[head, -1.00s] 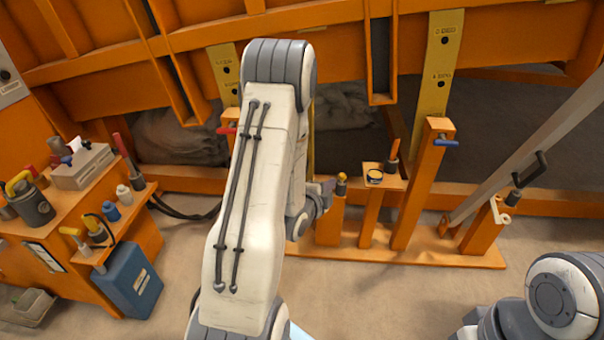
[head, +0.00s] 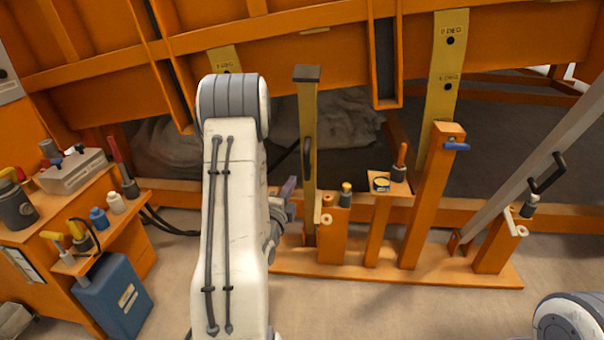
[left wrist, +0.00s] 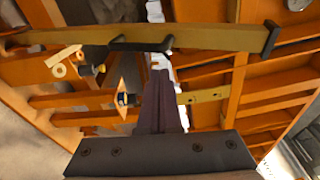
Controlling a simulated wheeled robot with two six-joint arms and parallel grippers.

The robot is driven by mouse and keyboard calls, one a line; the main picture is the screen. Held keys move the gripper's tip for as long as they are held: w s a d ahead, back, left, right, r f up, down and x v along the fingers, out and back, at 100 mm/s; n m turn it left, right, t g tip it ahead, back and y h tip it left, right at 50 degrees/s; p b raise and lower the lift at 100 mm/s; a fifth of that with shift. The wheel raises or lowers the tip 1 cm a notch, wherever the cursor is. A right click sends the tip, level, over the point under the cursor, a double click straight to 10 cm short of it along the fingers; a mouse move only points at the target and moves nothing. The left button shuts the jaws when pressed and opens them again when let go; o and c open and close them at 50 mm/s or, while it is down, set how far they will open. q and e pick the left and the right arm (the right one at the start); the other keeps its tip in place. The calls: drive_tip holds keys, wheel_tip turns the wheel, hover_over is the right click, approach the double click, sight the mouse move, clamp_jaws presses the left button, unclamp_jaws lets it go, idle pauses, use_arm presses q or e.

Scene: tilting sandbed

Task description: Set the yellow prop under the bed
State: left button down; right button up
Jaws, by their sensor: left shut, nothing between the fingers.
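The yellow prop (head: 310,205) stands upright in front of the bed (head: 345,45), just right of my left arm. It has a dark end cap on top and a black handle on its side. In the left wrist view the prop (left wrist: 210,40) crosses the top of the picture, with its handle near my fingertips. My left gripper (head: 289,188) is shut and empty, close to the prop on its left side; it also shows in the left wrist view (left wrist: 160,85). I cannot tell whether the fingers touch the handle. My right gripper is out of view.
Right of the prop are an orange post with a blue pin (head: 456,147), a small shelf (head: 392,187) with a tin, and a slanted grey prop (head: 530,150). An orange bench (head: 130,235) with tools stands at the left. Floor in front is clear.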

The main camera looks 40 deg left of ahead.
sight(305, 156)
use_arm(q)
drive_tip(key=x, duration=1.1)
drive_tip(key=shift+w+a, duration=0.15)
drive_tip(key=shift+w, duration=0.15)
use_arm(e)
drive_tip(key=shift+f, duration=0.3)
use_arm(q)
drive_tip(key=shift+r, duration=0.1)
